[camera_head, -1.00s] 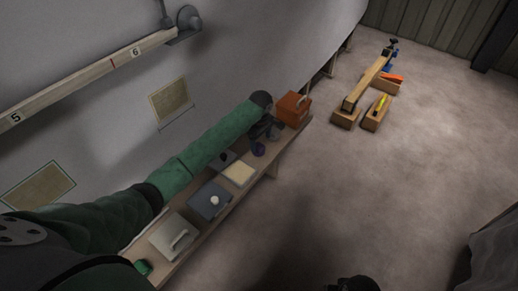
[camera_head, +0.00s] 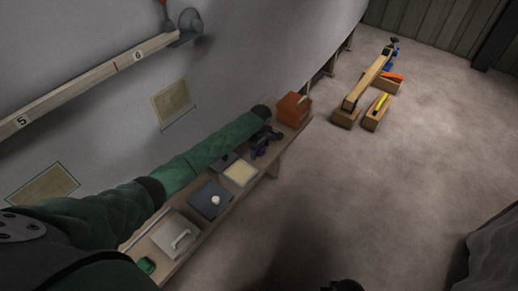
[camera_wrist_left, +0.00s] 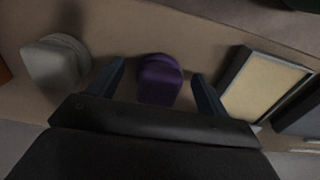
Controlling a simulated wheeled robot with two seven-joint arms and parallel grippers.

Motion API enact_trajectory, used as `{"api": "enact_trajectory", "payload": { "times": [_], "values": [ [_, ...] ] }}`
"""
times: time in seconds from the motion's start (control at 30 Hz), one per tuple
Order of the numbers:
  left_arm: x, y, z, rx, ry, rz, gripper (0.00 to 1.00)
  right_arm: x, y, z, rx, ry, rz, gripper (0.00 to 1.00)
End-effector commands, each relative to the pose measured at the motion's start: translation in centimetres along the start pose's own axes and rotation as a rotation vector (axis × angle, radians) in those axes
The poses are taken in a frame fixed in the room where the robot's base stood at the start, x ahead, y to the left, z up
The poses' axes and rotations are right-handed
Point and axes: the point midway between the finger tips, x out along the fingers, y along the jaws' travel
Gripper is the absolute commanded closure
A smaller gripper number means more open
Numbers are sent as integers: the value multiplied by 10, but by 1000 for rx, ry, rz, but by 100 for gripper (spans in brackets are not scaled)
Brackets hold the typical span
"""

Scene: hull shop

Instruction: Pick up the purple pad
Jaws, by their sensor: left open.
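The purple pad (camera_wrist_left: 160,80) stands on the wooden shelf in the left wrist view, between the two fingers of my left gripper (camera_wrist_left: 157,72). The fingers are apart, with a gap on each side of the pad. In the head view the left gripper (camera_head: 264,141) is over the far part of the shelf, and the purple pad (camera_head: 258,153) shows only as a small, partly hidden dark patch. I cannot tell how deep the fingers reach around it. My right gripper is not recognisable in these views.
A grey block (camera_wrist_left: 55,62) stands left of the fingers, and a cream-filled tray (camera_wrist_left: 262,88) lies close to the right finger. An orange box (camera_head: 293,109) stands at the shelf's far end.

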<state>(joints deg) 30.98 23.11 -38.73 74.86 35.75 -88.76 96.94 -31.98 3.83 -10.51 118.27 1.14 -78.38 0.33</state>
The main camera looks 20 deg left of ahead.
Motion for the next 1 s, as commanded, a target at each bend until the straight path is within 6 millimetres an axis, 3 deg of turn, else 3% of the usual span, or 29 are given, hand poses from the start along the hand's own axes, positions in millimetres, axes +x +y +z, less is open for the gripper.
{"api": "enact_trajectory", "payload": {
  "times": [0.23, 0.5, 0.9, 1.0],
  "values": [
    [2, 0, 0, 0, 0, 0, 22, 1, 0, 0, 0, 0, 0, 64],
    [2, 0, 0, 0, 0, 0, 71, 0, 0, 0, 0, 1, 0, 64],
    [-7, 0, 0, -1, -1, 2, 72, 1, 0, 1, -1, -7, 0, 64],
    [-21, 1, 0, 0, -1, 3, 72, -23, -3, -1, 1, 0, -5, 64]
  ]
}}
